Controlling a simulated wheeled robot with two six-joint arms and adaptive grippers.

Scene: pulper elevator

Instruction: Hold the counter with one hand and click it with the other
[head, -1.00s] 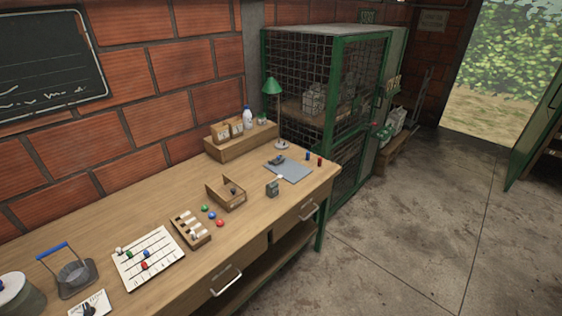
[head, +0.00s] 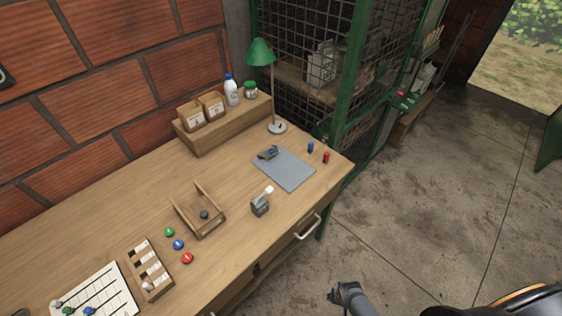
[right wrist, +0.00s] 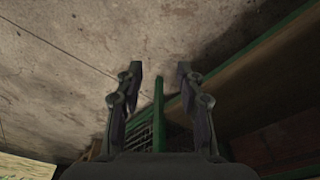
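A small grey box-shaped device with a white piece on top (head: 260,205) stands on the wooden workbench near its front edge; it looks like the counter, but it is too small to be sure. Another small dark device (head: 268,153) lies on the grey mat behind it. My right gripper (head: 350,294) shows at the bottom of the head view, off the bench's front edge and apart from both. In the right wrist view the right gripper (right wrist: 159,72) is open and empty, with floor behind it. My left gripper is not in view.
The bench holds a wooden tray (head: 181,210), coloured buttons (head: 178,244), a slotted block (head: 149,286), a green lamp (head: 260,52) and a shelf box (head: 205,136). Blue and red small pieces (head: 326,157) stand at the right end. A drawer handle (head: 307,228) sticks out in front.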

